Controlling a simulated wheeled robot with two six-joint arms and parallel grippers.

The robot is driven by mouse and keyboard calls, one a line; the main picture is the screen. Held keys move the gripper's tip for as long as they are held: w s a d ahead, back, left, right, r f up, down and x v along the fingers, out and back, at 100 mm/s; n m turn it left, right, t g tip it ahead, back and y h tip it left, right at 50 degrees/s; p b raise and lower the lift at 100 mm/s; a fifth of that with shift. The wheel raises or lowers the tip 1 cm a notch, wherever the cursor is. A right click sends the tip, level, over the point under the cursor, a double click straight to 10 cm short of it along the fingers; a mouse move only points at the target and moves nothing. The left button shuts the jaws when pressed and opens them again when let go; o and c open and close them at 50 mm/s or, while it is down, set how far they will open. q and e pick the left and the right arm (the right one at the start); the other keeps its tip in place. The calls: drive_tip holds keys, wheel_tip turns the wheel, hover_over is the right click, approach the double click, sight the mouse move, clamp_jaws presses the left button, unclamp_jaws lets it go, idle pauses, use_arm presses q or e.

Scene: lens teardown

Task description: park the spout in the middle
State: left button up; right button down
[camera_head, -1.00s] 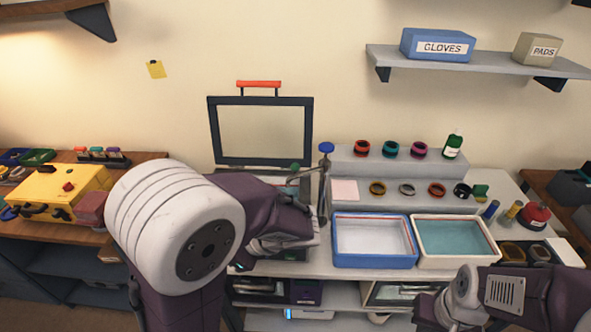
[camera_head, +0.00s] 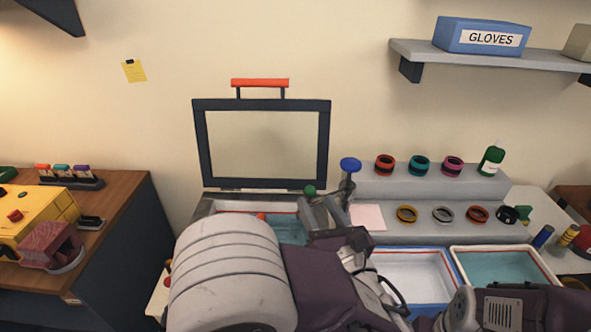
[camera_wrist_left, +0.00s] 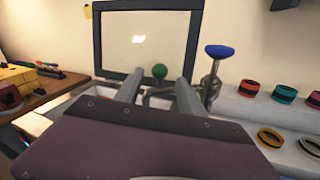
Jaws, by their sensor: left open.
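The tap has a blue knob (camera_head: 350,164) on top of a grey metal post. Its spout carries a green ball (camera_head: 309,191) and reaches left of the post, over the back of the lidded sink (camera_head: 206,205). My left gripper (camera_head: 322,208) is open at the spout, in front of the post. In the left wrist view the green ball (camera_wrist_left: 160,71) shows between the two finger tips, with the post (camera_wrist_left: 211,86) just right of the right finger. I cannot tell whether a finger touches the spout. My right arm is at the lower right; its fingers are not in view.
The raised lid (camera_head: 262,104) stands behind the sink. A blue-rimmed tray (camera_head: 448,294) and a cream tray (camera_head: 545,268) sit right of the post. A stepped grey rack (camera_head: 380,185) with coloured rings is close to the post's right. My left arm hides the sink's front.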

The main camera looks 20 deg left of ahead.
use_arm(q)
drive_tip(key=shift+s+d+r, duration=0.2)
drive_tip(key=shift+s, duration=0.05)
drive_tip(key=shift+a+r, duration=0.1)
drive_tip(key=x, duration=0.8)
drive_tip(key=shift+w, duration=0.2)
drive_tip(key=shift+a, duration=0.1)
drive_tip(key=shift+c, duration=0.4)
clamp_jaws()
idle(0.4)
